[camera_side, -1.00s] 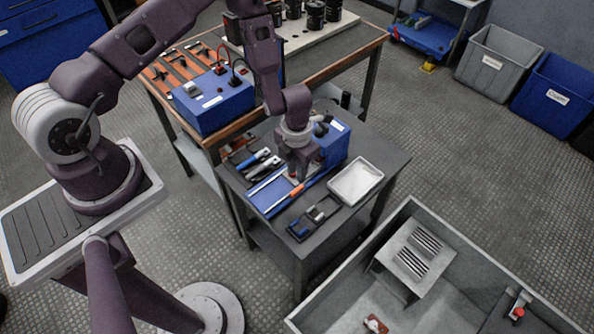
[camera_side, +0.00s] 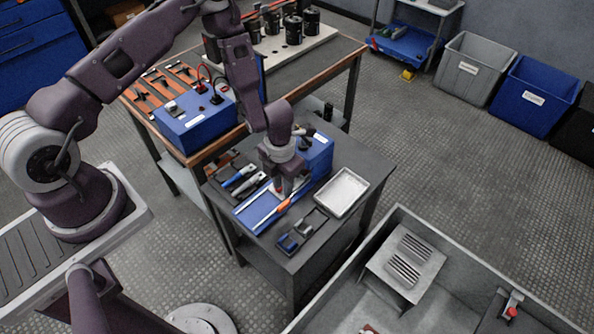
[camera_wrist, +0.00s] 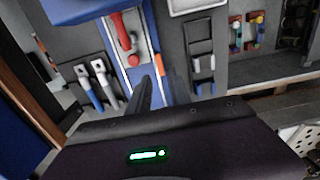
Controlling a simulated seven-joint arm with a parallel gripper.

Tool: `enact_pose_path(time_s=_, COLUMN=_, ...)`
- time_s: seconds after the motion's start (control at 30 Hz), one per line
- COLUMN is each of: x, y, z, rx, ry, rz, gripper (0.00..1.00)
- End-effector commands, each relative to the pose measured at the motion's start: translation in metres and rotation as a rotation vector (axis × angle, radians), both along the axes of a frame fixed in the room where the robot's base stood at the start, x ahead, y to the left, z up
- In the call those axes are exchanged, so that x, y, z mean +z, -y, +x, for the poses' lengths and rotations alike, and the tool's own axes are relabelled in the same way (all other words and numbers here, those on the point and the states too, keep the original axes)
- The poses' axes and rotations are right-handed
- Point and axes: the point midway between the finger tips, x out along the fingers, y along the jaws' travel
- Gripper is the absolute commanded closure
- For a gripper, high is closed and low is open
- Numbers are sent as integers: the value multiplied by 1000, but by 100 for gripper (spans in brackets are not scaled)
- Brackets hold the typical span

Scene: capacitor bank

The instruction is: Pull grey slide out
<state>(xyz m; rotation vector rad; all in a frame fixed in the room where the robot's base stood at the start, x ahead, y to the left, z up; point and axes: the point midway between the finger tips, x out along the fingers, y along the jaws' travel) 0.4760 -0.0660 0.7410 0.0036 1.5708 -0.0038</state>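My gripper (camera_wrist: 152,78) points down over a blue tray (camera_side: 252,213) on the small dark table. In the wrist view its two dark fingers are close together. I cannot tell whether they are open or hold anything. A red-handled piece (camera_wrist: 126,40) lies in the tray beyond the fingertips, and it shows as a red spot beside the fingers in the side view. An orange-handled tool (camera_side: 285,205) lies along the tray's edge. I cannot surely pick out the grey slide. A dark block set with grey and blue parts (camera_side: 289,243) lies nearby; it also shows in the wrist view (camera_wrist: 202,62).
A blue box (camera_side: 320,150) and a shallow metal tray (camera_side: 342,192) stand close to my gripper. Blue- and white-handled tools (camera_side: 240,178) lie left of the blue tray. A large grey walled bin (camera_side: 345,272) stands front right. The taller bench (camera_side: 345,60) is behind.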

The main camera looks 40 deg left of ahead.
Motion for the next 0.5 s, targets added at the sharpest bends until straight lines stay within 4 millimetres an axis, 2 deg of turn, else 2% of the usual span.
enact_pose_path(time_s=0.37, x=0, y=0, z=0, rx=0, ry=0, rz=0, gripper=75)
enact_pose_path(time_s=0.4, x=0, y=0, z=0, rx=0, ry=1, rz=0, gripper=70)
enact_pose_path(time_s=0.5, x=9, y=-16, z=10, rx=3, ry=51, rz=7, gripper=67)
